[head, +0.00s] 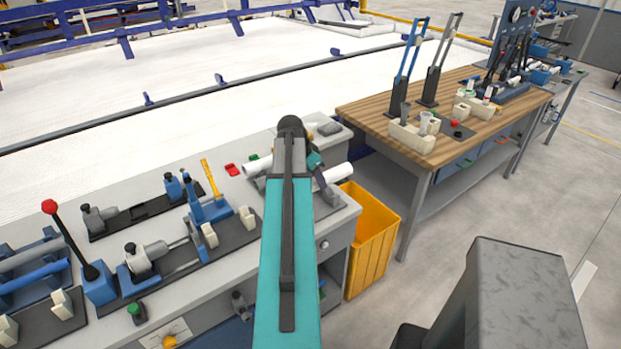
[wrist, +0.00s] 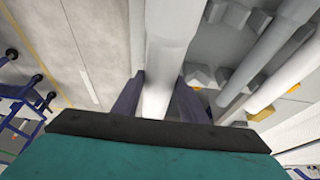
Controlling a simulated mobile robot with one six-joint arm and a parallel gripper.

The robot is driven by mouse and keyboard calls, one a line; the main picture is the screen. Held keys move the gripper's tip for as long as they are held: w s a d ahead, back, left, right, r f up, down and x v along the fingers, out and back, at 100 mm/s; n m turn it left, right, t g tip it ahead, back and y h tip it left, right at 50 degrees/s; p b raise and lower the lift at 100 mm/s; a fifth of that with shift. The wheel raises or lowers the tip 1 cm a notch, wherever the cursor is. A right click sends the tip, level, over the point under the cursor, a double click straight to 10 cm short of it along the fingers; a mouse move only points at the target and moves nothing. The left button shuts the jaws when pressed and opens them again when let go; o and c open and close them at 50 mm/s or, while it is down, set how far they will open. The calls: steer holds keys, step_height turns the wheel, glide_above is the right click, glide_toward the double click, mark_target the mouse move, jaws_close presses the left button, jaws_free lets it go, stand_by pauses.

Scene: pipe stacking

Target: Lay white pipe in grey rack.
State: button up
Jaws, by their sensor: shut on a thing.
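A white pipe (wrist: 168,35) runs lengthwise between the two dark fingers of my gripper (wrist: 159,82), which is shut on it. In the head view my teal arm covers most of the gripper. One white pipe end (head: 334,173) shows to the right of my arm and another (head: 256,165) to the left; I cannot tell which is held. In the wrist view, grey blocks (wrist: 201,75), apparently of the grey rack, lie right of the held pipe. Other pale pipes (wrist: 262,55) slant there beside the blocks. The held pipe's contact with the rack cannot be seen.
A yellow bin (head: 372,240) stands at the bench's right end. Blue clamp fixtures (head: 150,262) and a red-knobbed lever (head: 70,240) occupy the bench left of my arm. A wooden-topped table (head: 385,115) stands to the right, with open floor in front of it.

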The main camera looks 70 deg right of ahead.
steer(key=shift+w+a+f, duration=0.1)
steer(key=shift+w+f, duration=0.05)
steer(key=shift+w, duration=0.1)
steer(key=shift+f+b, duration=1.75)
steer(key=shift+f, duration=1.4)
steer(key=o, duration=1.2)
steer(key=shift+a+r, duration=0.1)
steer(key=shift+b+v, duration=1.55)
steer(key=shift+v, duration=5.2)
steer(key=shift+r, duration=0.1)
